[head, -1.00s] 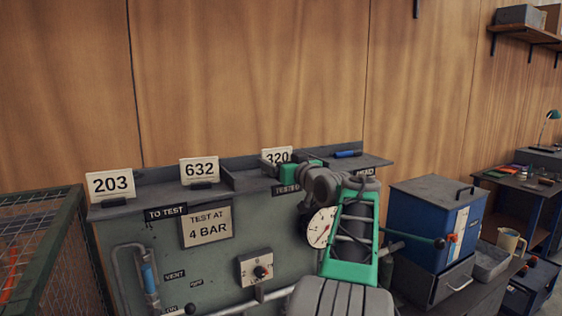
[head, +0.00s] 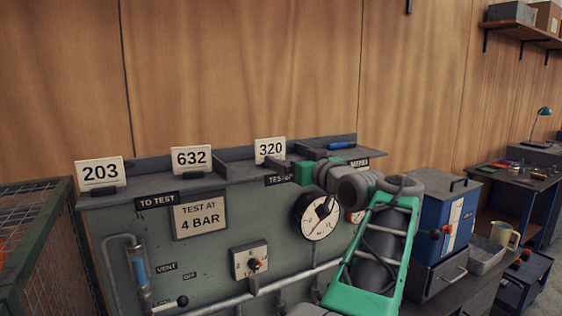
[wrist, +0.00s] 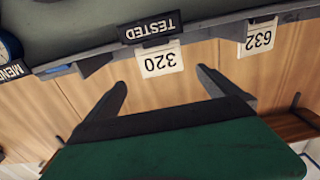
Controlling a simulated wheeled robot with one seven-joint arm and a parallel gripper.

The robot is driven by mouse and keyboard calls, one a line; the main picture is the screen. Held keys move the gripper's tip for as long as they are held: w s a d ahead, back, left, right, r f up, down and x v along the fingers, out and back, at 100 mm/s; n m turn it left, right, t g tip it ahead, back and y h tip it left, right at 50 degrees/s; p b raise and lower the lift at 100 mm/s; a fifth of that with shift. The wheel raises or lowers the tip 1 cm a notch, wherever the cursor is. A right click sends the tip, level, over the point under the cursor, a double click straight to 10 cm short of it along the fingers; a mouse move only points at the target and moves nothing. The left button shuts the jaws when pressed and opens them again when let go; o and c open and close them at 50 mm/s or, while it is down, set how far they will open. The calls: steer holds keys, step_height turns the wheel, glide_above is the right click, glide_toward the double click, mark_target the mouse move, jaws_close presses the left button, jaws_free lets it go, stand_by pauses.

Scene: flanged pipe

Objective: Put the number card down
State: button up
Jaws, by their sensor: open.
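The white number card 320 (head: 270,149) stands upright on the dark top ledge of the green test bench, behind the partly covered TESTED label (head: 278,180). In the wrist view, which is upside down, card 320 (wrist: 161,61) shows at the TESTED label (wrist: 150,28). My gripper (head: 281,166) is in front and to the right of the card in the head view. In the wrist view my gripper (wrist: 162,80) has its two fingers spread wide, with nothing between the tips. The card appears beyond the tips, apart from them.
Cards 632 (head: 191,159) and 203 (head: 101,172) stand further left on the bench ledge (head: 140,185). A blue cylindrical object (head: 341,146) lies on the ledge to the right. A wooden wall rises behind. A mesh cage (head: 40,230) is at the left, a blue box (head: 445,212) at the right.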

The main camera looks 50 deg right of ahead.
steer(key=w+a+f+n+g+y, duration=0.1)
steer(key=w+a+f+g+y, duration=0.25)
steer(key=a+f, duration=0.9)
steer(key=w+a+f+n+g+y, duration=0.1)
steer(key=w+a+f+g+y, duration=0.2)
steer(key=a+f, duration=0.9)
steer(key=s+a+f+n+g, duration=0.1)
steer(key=s+a+f+g, duration=0.2)
steer(key=s+a+f, duration=0.4)
steer(key=s+a+f+g, duration=0.4)
steer(key=s+a+f, duration=0.3)
steer(key=s+a, duration=0.2)
steer(key=shift+s+a+n+h, duration=0.3)
steer(key=shift+a+n+h, duration=0.15)
steer(key=shift+a, duration=0.8)
